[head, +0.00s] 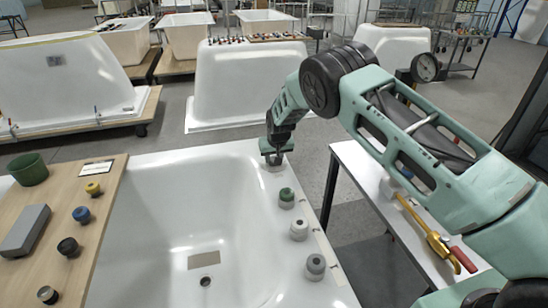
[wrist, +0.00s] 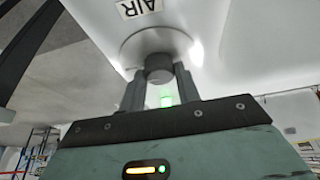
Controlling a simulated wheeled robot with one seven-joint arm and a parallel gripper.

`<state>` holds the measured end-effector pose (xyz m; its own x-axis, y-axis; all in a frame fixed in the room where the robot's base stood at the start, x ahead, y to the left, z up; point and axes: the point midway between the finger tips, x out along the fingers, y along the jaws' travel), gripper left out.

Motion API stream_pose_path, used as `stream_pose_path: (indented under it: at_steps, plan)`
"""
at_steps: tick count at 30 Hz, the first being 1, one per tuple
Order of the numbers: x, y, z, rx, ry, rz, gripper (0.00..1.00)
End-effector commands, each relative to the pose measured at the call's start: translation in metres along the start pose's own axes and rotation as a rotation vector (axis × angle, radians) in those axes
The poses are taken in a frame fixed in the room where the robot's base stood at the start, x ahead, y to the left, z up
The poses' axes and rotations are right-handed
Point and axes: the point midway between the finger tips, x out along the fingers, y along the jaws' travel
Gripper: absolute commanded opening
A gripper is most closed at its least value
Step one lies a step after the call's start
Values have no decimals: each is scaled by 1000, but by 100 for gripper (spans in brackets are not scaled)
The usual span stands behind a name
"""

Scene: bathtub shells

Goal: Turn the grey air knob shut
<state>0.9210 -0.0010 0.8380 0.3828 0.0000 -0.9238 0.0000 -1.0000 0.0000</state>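The grey air knob (wrist: 159,68) sits on a pale round plate (wrist: 150,45) on the white tub surface, below a label reading AIR (wrist: 138,7) in the wrist view. My gripper (wrist: 160,80) has one finger on each side of the knob, and the fingers appear to touch its sides. A green glow shows between the fingers. In the head view my gripper (head: 274,158) is low over the far right corner of the tub's rim, and it hides the knob there.
A green knob (head: 286,198), a white knob (head: 299,230) and a grey knob (head: 315,267) line the right rim of the tub (head: 165,215). A wooden board (head: 112,190) with loose knobs lies left. A side table (head: 358,172) with a yellow-handled tool (head: 432,238) stands right.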

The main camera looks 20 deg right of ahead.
Motion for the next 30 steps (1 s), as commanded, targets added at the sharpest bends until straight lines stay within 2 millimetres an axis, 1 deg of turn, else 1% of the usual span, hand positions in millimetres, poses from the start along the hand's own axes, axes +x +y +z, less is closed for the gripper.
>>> stream_pose_path:
  at_steps: [1, 2, 11, 16, 23, 30]
  plan:
    - [0, 0, 0, 0, 0, 0, 18]
    - [0, 0, 0, 0, 0, 0, 9]
    - [0, 0, 0, -17, 0, -8, 9]
    - [2, 1, 1, -74, 0, -33, 9]
    - [4, 4, 0, -228, 2, -98, 9]
    - [4, 5, 0, -439, 3, -185, 9]
